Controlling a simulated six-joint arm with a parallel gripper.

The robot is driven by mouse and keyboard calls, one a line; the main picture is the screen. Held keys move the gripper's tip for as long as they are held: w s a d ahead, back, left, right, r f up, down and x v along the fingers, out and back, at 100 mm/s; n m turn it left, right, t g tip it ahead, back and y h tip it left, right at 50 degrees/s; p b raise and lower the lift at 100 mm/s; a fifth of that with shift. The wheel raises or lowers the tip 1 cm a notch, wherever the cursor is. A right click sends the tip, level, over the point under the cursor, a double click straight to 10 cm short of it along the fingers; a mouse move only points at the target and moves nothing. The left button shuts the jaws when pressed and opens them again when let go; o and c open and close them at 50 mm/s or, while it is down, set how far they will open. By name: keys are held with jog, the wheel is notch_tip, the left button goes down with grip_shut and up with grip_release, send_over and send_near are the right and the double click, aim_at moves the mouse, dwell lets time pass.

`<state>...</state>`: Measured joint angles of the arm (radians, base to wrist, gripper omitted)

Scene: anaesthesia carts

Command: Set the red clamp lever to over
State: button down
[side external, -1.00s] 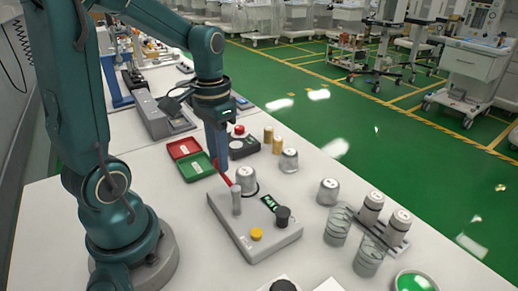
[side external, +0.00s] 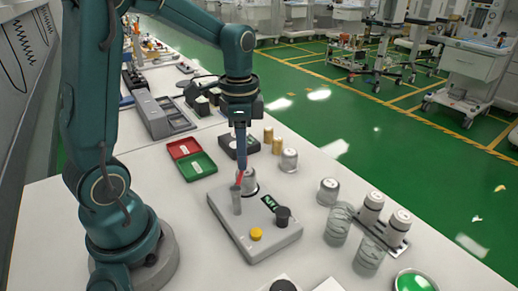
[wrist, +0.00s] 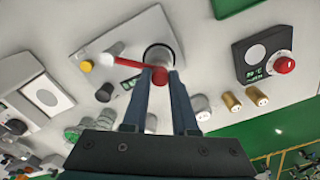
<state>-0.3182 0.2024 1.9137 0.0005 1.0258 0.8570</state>
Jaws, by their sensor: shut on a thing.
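The red clamp lever (side external: 238,183) sits on a grey post (side external: 237,202) at the back left of a pale grey block (side external: 262,238). In the side external view it leans up and slightly right. My gripper (side external: 241,167) points down with its fingertips at the lever's upper end. In the wrist view the lever (wrist: 130,63) runs from its pivot to between my fingertips (wrist: 164,72), which are shut on it. A metal cylinder (side external: 250,182) stands close behind the lever, partly hidden.
The block carries a yellow button (side external: 256,233), a black knob (side external: 283,214) and a small display (side external: 269,201). Red (side external: 183,146) and green (side external: 197,167) trays lie behind left. Metal caps (side external: 328,191) and clear jars (side external: 338,225) stand right. A dial box (wrist: 262,55) is nearby.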

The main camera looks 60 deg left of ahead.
jog(key=shift+w, duration=0.1)
dwell(0.4)
jog(key=c, duration=0.7)
grip_release()
jog(key=shift+r, duration=2.6)
jog(key=shift+d, duration=0.1)
jog(key=shift+d+r, duration=0.15)
jog(key=shift+r, duration=0.1)
jog(key=s+d+n+t, duration=0.2)
jog(key=s, duration=0.1)
jog(key=s+d+n+t, duration=0.1)
jog(key=s+d+n, duration=0.1)
jog(key=s+d, duration=0.1)
jog(key=s+d+n+t, duration=0.2)
jog(key=s, duration=0.1)
jog(key=shift+d+r+t, duration=0.1)
jog(key=shift+d+t, duration=0.1)
jog(key=shift+t, duration=0.1)
